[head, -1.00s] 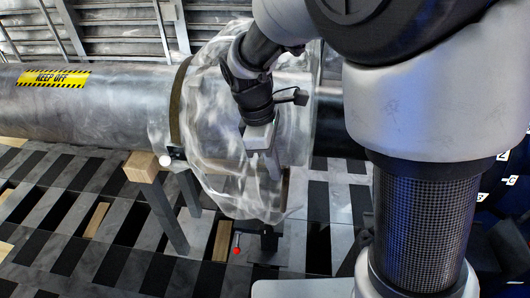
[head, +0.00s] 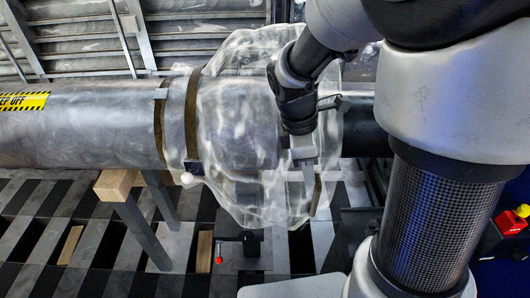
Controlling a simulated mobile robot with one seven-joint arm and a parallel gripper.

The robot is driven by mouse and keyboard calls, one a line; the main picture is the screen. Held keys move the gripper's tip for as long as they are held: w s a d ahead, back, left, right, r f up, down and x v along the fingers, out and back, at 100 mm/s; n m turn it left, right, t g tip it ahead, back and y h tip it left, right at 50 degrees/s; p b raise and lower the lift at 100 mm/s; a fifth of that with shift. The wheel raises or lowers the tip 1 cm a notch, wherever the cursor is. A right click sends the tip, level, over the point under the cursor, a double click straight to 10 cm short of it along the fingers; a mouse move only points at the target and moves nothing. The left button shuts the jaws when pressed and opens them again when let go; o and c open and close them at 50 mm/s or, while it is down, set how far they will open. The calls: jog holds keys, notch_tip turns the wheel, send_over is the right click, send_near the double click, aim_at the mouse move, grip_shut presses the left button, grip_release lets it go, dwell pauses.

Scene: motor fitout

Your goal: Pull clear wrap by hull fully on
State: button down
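The clear wrap (head: 240,125) is a crinkled, see-through sleeve around the right part of the big grey metal cylinder, the hull (head: 80,130). A brown band (head: 191,115) rings it near its left edge. A second brown band (head: 159,130) circles the hull just left of that, with bare metal further left. The wrap's loose right edge flares out past the hull's end, over a darker, narrower shaft (head: 360,125). My gripper (head: 306,165) points down at the wrap's front right side and appears to touch it. Its fingertips are too small and partly hidden to tell whether they pinch the film.
A wooden block (head: 116,184) on a grey post stands below the hull at left. A lever with a red ball (head: 218,260) stands on the slatted floor below the wrap. A red and yellow button box (head: 513,220) is at far right. A louvred wall stands behind.

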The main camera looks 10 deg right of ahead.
jog(key=s+d, duration=0.2)
jog(key=d, duration=1.6)
jog(key=s+d+p, duration=0.1)
jog(key=s+d, duration=0.2)
jog(key=d, duration=1.5)
jog(key=shift+d+r, duration=0.1)
jog(key=shift+d, duration=0.1)
